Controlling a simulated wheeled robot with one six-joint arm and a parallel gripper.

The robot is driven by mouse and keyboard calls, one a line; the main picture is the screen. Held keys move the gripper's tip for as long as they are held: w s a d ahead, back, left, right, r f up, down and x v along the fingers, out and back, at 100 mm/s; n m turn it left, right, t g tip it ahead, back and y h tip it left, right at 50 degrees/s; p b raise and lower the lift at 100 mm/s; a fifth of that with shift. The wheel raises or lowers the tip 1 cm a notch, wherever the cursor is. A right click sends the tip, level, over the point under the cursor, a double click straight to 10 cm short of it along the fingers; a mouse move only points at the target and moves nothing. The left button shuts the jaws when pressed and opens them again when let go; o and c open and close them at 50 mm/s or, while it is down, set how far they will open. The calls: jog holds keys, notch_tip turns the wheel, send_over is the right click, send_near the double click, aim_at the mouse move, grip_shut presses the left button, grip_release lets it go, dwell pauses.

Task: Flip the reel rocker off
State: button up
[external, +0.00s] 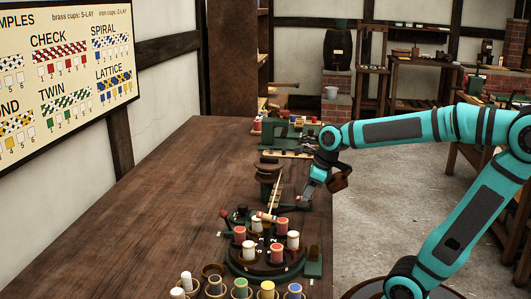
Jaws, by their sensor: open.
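I cannot make out the reel rocker for certain; it is too small to tell, and so is its position. A green machine (290,133) stands on the long bench towards the back. In front of it is a round carousel (262,262) carrying red and white bobbins, with a small green block (313,263) at its right side. My gripper (306,195) is open, above the right edge of the bench between the carousel and the green machine, tilted down to the left. Its fingers look empty. My arm hides part of the machine's right side.
A row of cups with coloured bobbins (268,290) stands at the bench's near edge. A reel-like wooden part (268,172) stands behind the carousel. The left of the wooden bench (170,215) is clear. A pattern board (65,80) hangs on the left wall.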

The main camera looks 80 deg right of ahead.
grip_shut()
jog(key=shift+s+f+t, duration=0.15)
jog(key=shift+s+t, duration=0.05)
jog(key=shift+t, duration=0.6)
jog(key=shift+s+f+t, duration=0.1)
jog(key=shift+s+t, duration=0.15)
jog(key=shift+t, duration=0.55)
jog(key=shift+s+f+t, duration=0.15)
jog(key=shift+s+t, duration=0.05)
jog(key=shift+t, duration=0.6)
grip_release()
jog(key=shift+r, duration=0.1)
jog(key=v, duration=1.7)
jog(key=shift+s, duration=0.4)
